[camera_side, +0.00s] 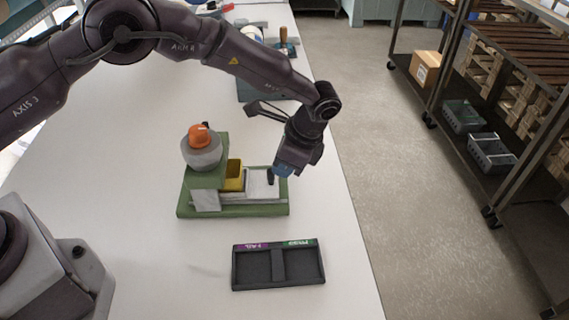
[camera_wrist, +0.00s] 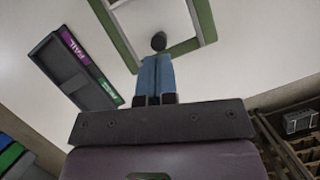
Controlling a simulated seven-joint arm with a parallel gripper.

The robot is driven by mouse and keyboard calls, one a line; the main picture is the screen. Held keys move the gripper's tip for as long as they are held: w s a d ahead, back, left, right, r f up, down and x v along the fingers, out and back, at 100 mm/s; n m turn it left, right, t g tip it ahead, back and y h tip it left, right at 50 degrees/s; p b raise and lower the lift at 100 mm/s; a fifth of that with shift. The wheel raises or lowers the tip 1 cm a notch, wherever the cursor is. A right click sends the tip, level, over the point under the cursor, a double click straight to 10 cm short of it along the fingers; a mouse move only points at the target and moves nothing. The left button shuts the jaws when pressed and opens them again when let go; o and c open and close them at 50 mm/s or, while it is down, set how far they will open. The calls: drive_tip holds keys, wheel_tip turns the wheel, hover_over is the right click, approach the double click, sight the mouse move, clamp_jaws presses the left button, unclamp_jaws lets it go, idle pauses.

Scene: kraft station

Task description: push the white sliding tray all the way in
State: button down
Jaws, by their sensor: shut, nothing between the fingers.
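The white sliding tray (camera_side: 258,186) lies in a green station base and sticks out to the right of its upright part in the side view. A dark knob (camera_side: 270,176) stands up at the tray's right end. In the wrist view the white tray (camera_wrist: 160,18) shows inside the green frame, with the round dark knob (camera_wrist: 159,42) just beyond my fingertips. My gripper (camera_side: 281,172), with blue fingers, is shut and empty, right beside the knob on its right. The fingers (camera_wrist: 156,60) are together in the wrist view. I cannot tell whether they touch the knob.
A yellow bin (camera_side: 234,176) stands on the station beside a grey dome with an orange top (camera_side: 199,136). A black two-part tray (camera_side: 278,267) labelled FAIL and PASS lies in front. The white table (camera_side: 130,190) is clear to the left; its right edge is close.

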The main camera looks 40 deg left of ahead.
sight(266, 187)
drive_tip(key=shift+s+a, duration=1.2)
drive_tip(key=shift+a, duration=0.15)
drive_tip(key=shift+w+d, duration=0.25)
drive_tip(key=shift+d, duration=0.3)
drive_tip(key=shift+w+d, duration=0.3)
drive_tip(key=shift+d, duration=0.3)
drive_tip(key=shift+w+d, duration=0.3)
drive_tip(key=shift+d, duration=0.25)
drive_tip(key=v, duration=1)
